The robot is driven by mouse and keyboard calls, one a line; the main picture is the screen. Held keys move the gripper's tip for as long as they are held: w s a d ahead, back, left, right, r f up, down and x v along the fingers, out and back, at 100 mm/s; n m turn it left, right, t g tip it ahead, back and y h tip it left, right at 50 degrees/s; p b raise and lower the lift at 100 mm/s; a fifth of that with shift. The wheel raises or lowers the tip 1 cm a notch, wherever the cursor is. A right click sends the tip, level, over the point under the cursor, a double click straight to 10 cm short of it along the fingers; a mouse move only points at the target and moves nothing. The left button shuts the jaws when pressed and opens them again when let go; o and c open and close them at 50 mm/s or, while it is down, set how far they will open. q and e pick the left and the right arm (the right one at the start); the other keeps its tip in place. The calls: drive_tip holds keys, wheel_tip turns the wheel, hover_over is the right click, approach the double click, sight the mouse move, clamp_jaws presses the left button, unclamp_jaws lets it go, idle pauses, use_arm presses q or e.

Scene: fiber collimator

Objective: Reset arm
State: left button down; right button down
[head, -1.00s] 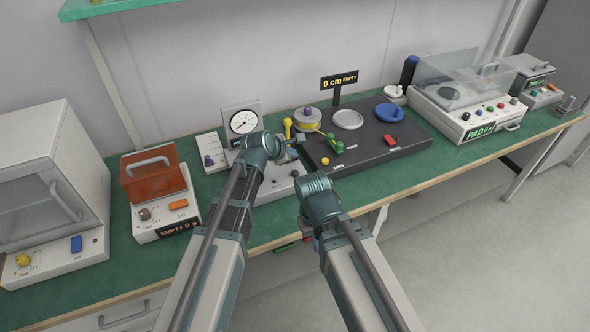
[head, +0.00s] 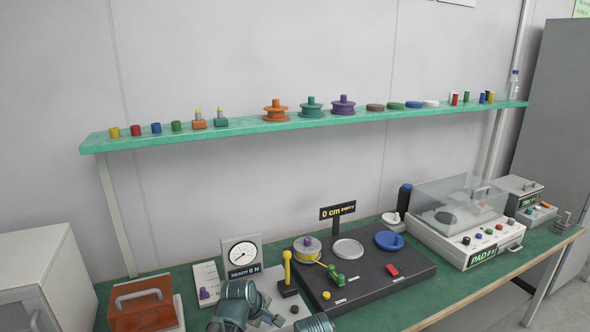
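My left arm's teal wrist (head: 238,300) is at the bottom edge of the head view, in front of the dial gauge box (head: 243,256) labelled "READY 0 N". The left gripper (head: 268,316) is only partly seen beside it, small and turned away, so its opening is unclear. My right arm's teal wrist (head: 316,323) just shows at the bottom edge; its gripper is below the frame. No held object shows at either arm.
A shelf (head: 240,128) above carries spools, caps and discs. A clear-lidded "PAD" machine (head: 470,235) stands right; an orange-lidded box (head: 143,305) left.

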use_arm(q)
drive_tip(key=s+a+f+m+g+y, duration=0.1)
drive_tip(key=s+a+m, duration=0.2)
drive_tip(key=s+m, duration=0.1)
drive_tip(key=s+a+m+g+y, duration=0.1)
drive_tip(key=s+a+m, duration=0.2)
drive_tip(key=s+m, duration=0.1)
drive_tip(key=s+a+f+m+g, duration=0.1)
drive_tip(key=s+a+m+g, duration=0.1)
drive_tip(key=s, duration=0.3)
drive_tip(key=shift+s+a+f+m+y, duration=0.15)
drive_tip(key=shift+a+f+m+y, duration=0.05)
drive_tip(key=shift+a+m, duration=0.2)
drive_tip(key=shift+s+a+f+m+y, duration=0.15)
drive_tip(key=shift+a+m+y, duration=0.1)
drive_tip(key=shift+m, duration=0.25)
drive_tip(key=s+d+m+g+y, duration=0.1)
drive_tip(key=s+d+m, duration=0.3)
drive_tip(key=d, duration=0.6)
drive_tip(key=shift+s+d+r+g+p, duration=0.3)
drive_tip(key=shift+s+r+p, duration=0.1)
drive_tip(key=shift+s, duration=0.8)
